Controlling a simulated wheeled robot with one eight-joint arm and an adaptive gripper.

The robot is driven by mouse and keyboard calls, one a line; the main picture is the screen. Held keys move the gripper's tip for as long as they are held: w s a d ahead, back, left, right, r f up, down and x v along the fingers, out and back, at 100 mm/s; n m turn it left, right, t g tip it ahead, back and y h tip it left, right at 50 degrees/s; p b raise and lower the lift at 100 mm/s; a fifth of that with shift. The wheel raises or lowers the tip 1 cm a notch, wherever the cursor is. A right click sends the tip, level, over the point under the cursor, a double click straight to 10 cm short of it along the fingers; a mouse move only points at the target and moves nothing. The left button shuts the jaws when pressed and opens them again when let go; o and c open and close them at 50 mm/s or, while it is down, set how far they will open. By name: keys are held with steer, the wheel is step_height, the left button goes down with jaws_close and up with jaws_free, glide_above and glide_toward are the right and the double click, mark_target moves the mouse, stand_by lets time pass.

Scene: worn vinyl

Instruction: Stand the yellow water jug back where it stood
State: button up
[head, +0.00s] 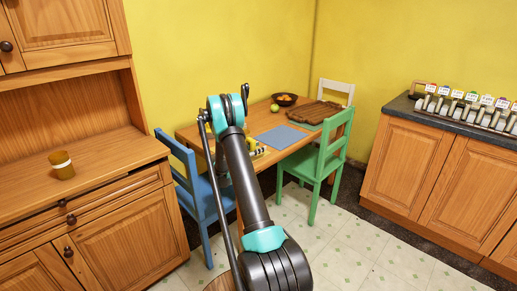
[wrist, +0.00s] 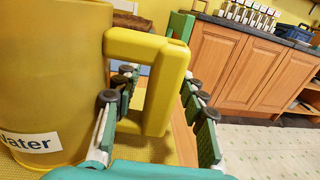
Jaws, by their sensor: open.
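The yellow water jug (wrist: 55,70) fills the left of the wrist view, with a white label (wrist: 32,143) reading "Water". It looks upright on a yellow woven surface (wrist: 75,170). My gripper (wrist: 158,84) is open, with one finger on each side of the jug's squared handle (wrist: 150,45). I see no clear closing of the fingers on the handle. In the head view my arm hides most of the jug; only small yellow patches show beside the arm over the table.
The wooden table (head: 285,146) also holds a blue mat (head: 281,137), a brown board (head: 316,112), a dark bowl (head: 285,99) and a green fruit (head: 274,107). Blue (head: 202,205) and green (head: 325,160) chairs stand close. A mustard cup (head: 62,169) stands on the left cabinet.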

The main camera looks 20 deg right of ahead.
steer(key=shift+v, duration=3.8)
steer(key=v, duration=1.2)
steer(key=s+r+m+g+y, duration=0.1)
steer(key=s+r+m+y, duration=0.3)
steer(key=s, duration=0.4)
steer(key=s+r+m+y, duration=0.1)
steer(key=s+m+y, duration=0.45)
steer(key=s, duration=0.35)
steer(key=s+a+f+m+y, duration=0.1)
steer(key=s+a+m+y, duration=0.3)
steer(key=s, duration=0.7)
steer(key=s+a+f+m+y, duration=0.2)
steer(key=s+a+m+y, duration=0.2)
steer(key=s+a+m, duration=0.3)
steer(key=s, duration=0.4)
steer(key=shift+s+t, duration=0.2)
steer(key=shift+t, duration=0.2)
